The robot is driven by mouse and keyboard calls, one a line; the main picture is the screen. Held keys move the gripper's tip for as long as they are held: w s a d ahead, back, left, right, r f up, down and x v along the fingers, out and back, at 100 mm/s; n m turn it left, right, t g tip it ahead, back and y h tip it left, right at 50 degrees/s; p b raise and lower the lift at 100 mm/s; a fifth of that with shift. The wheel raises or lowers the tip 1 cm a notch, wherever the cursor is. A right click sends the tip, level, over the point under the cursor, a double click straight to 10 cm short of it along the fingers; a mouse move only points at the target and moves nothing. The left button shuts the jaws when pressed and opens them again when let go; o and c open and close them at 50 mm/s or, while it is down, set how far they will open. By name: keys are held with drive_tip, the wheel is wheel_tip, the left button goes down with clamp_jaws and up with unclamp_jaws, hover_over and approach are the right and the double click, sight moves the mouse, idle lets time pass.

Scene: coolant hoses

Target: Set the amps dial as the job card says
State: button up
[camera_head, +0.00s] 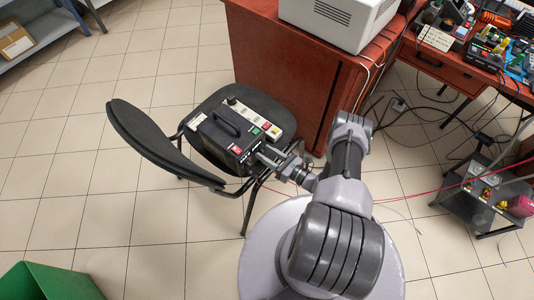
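A black box-shaped unit (222,128) with a carry handle on top sits on the seat of a black chair (207,105). A pale panel (268,124) along its right edge carries a green and a red patch, and a small dark knob (231,100) stands at its far end. I cannot tell which part is the amps dial, and no scale is readable. My gripper (268,154) is at the unit's near right corner, close to its front face. I cannot tell whether it touches it or what is between its fingers. I cannot make out a readable job card.
A red-brown desk (290,75) with a white machine (342,18) stands behind the chair. A cluttered workbench (450,62) with hanging cables is at the right, above a low grey cart (480,195). A green bin (45,283) is at lower left. The left floor is mostly clear.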

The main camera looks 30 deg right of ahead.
idle(0.3)
drive_tip(key=p+v, duration=0.3)
drive_tip(key=v, duration=1.4)
drive_tip(key=shift+s, duration=0.15)
drive_tip(key=shift+d, duration=0.1)
